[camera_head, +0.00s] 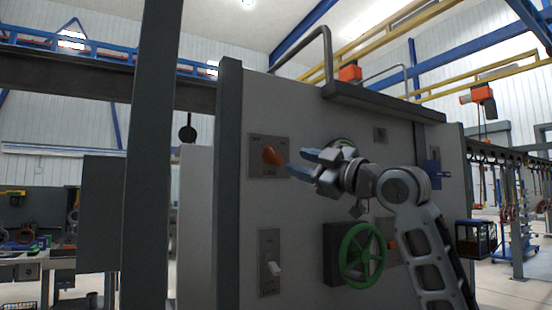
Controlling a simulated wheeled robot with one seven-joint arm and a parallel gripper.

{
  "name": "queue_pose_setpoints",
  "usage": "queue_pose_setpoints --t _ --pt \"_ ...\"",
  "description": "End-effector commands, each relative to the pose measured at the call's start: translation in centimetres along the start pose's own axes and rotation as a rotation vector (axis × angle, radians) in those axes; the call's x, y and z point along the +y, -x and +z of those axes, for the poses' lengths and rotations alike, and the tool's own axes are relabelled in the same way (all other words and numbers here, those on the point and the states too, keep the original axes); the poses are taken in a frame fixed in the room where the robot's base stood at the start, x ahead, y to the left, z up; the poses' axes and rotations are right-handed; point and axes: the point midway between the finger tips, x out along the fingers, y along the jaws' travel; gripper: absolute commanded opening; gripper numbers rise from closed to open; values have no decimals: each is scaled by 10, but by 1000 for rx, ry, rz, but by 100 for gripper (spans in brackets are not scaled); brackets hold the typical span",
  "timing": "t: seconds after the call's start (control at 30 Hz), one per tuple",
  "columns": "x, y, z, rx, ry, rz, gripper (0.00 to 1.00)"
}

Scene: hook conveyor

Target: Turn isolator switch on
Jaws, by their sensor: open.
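A red-orange switch handle (271,155) sits on a square grey plate (255,142) on the upper left of a grey cabinet panel. It looks like the isolator switch, but its label cannot be read. The handle is tilted, with its point toward the lower right. My gripper (298,163) is just right of the handle, its blue fingers pointing left at it. The fingers are apart and empty. A small gap shows between the fingertips and the handle, though depth is hard to judge.
Below is a pale toggle lever (274,268) on its own plate. A green handwheel (361,256) and a red button (392,245) stand lower right. Another green round part (341,143) is partly hidden behind my gripper. A dark post (148,160) stands left of the cabinet.

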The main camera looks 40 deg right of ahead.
Motion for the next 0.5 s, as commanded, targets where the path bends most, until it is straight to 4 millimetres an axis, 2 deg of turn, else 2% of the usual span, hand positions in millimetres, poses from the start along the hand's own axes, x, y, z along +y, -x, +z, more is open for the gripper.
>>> queue_pose_setpoints --t 0.3,0.5 --pt "1 -49 -2 1 -1 -1 43" --pt "-1 -66 -1 1 -1 -1 43"
